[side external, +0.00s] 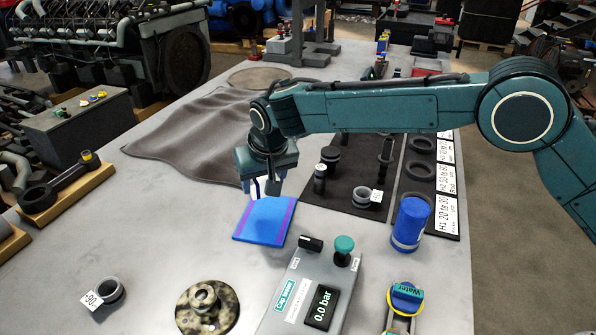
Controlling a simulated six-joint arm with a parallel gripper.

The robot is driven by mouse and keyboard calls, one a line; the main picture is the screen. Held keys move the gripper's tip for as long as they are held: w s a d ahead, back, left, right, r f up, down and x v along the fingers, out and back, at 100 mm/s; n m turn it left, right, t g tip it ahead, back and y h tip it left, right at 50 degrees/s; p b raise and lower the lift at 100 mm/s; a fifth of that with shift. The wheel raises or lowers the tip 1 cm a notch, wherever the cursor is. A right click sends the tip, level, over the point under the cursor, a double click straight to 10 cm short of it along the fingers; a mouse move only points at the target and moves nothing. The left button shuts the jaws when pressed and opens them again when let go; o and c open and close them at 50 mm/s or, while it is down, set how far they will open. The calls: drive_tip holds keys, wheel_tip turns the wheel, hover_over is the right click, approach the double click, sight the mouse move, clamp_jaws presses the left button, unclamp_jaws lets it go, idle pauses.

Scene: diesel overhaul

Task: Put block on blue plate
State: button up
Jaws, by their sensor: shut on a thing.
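The blue plate (262,226) is a flat square with purple stripes along two sides, lying on the grey table. My gripper (264,188) points down just over the plate's far edge. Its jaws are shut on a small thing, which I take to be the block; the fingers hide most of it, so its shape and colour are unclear. I cannot tell whether it touches the plate. No other block stands out on the table.
A grey pressure box (296,290) with knobs stands close in front of the plate. A blue cylinder (410,222) stands to the right. A dark mat (340,190) holds several parts. A crumpled grey cloth (190,140) lies behind left. Table left of the plate is clear.

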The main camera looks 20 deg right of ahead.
sight(265, 212)
drive_tip(key=shift+f, duration=0.5)
drive_tip(key=shift+f, duration=2.85)
drive_tip(key=shift+f, duration=0.1)
drive_tip(key=o, duration=1)
drive_tip(key=shift+o, duration=0.2)
